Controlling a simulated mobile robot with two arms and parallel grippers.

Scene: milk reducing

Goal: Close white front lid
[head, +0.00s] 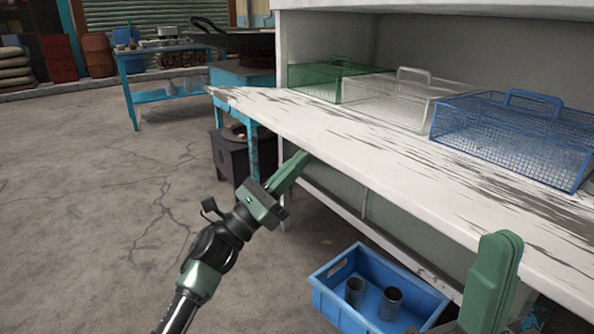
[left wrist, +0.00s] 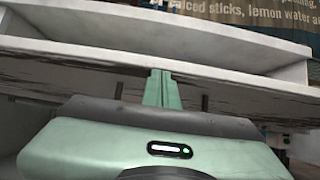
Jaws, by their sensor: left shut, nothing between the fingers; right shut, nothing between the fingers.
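The white front lid (head: 330,140) is a long board with worn, flaking paint. It lies open and roughly flat, sticking out from the white cabinet like a counter. My left gripper (head: 303,158) is shut and empty, its fingertips at the lid's front edge toward the left end. In the left wrist view the shut fingers (left wrist: 160,75) point at the lid's worn edge (left wrist: 75,70); I cannot tell whether they touch. My right gripper (head: 502,240) is shut and empty near the lid's front edge at the right. The lid hides part of the cabinet below.
Green (head: 325,78), white (head: 400,97) and blue (head: 515,135) wire baskets stand inside the cabinet, along the lid's back side. A blue crate (head: 335,305) with two dark cups sits below the lid. A blue table (head: 165,50) stands behind left. The floor at left is clear.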

